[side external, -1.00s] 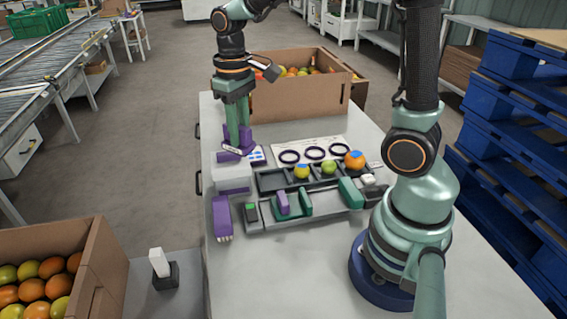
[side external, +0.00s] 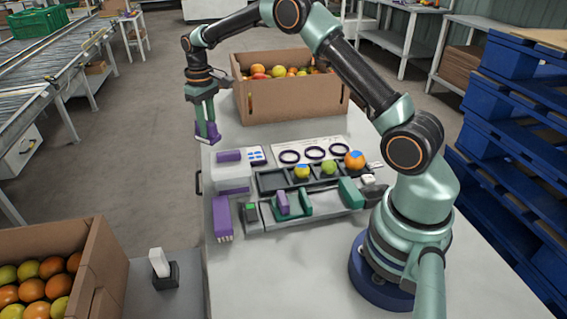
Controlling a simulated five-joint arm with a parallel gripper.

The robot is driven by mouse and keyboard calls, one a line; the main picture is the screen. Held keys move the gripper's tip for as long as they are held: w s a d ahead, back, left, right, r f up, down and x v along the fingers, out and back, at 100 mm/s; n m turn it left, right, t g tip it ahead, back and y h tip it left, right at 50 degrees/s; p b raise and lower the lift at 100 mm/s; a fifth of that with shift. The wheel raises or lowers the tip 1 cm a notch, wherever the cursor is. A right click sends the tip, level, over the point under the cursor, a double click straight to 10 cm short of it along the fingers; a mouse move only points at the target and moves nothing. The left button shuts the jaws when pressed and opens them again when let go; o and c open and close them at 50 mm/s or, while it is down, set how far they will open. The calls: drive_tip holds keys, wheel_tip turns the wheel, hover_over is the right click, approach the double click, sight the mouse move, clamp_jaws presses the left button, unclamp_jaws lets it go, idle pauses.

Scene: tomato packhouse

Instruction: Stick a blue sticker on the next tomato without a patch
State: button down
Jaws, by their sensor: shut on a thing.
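A tray (side external: 268,181) in the middle of the table holds three tomatoes in a row. A white sheet (side external: 257,163) with blue stickers (side external: 257,155) lies left of the tray. My gripper (side external: 208,138) is above the table's left edge, left of the sheet and well away from the tomatoes. Its purple tips are shut; the blue sticker between them is too small to make out.
Three dark rings (side external: 314,152) lie behind the tray. A green-and-purple fixture (side external: 290,205) stands in front of it and a purple block (side external: 222,217) lies to the left. A cardboard box of tomatoes (side external: 290,103) stands at the back. The table's front is clear.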

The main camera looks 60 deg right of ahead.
drive_tip(key=shift+f, duration=4.1)
drive_tip(key=shift+f, duration=0.35)
drive_tip(key=c, duration=0.6)
unclamp_jaws()
drive_tip(key=c, duration=0.3)
drive_tip(key=shift+r, duration=3.5)
